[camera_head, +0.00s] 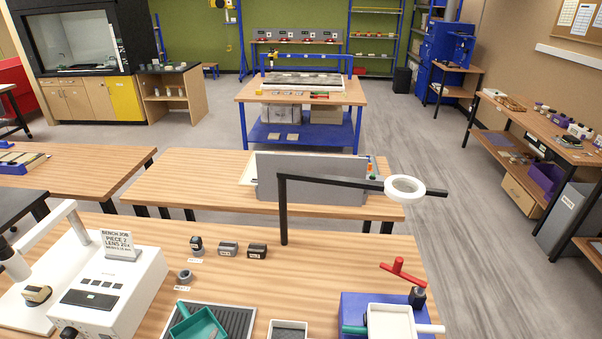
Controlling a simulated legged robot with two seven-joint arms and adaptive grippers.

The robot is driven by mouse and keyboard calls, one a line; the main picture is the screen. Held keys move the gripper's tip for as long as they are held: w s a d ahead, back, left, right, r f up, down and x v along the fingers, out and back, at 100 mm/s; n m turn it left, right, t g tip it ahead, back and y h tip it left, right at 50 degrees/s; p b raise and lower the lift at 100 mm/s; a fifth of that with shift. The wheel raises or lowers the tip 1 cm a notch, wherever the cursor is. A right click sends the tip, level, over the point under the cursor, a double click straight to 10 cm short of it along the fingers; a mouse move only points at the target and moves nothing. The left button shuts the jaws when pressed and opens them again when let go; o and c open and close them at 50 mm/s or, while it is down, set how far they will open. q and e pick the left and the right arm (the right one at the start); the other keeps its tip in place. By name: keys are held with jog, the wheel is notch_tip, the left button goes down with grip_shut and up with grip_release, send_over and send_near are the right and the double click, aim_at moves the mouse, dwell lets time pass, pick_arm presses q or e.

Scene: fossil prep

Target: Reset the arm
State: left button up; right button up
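Neither of my grippers shows in the head view. On the near wooden bench (330,270) stands a black jointed arm (335,180) on an upright post. Its horizontal bar reaches right and carries a white ring (404,188). At the left is a white instrument (112,285) with a tilted white arm (45,228) and a sign about a bench job on top. I cannot tell which arm the task means.
Several small dark blocks (228,248) sit mid-bench. A green scoop (200,325) lies on a ribbed black tray (236,318). Bare wood lies between.

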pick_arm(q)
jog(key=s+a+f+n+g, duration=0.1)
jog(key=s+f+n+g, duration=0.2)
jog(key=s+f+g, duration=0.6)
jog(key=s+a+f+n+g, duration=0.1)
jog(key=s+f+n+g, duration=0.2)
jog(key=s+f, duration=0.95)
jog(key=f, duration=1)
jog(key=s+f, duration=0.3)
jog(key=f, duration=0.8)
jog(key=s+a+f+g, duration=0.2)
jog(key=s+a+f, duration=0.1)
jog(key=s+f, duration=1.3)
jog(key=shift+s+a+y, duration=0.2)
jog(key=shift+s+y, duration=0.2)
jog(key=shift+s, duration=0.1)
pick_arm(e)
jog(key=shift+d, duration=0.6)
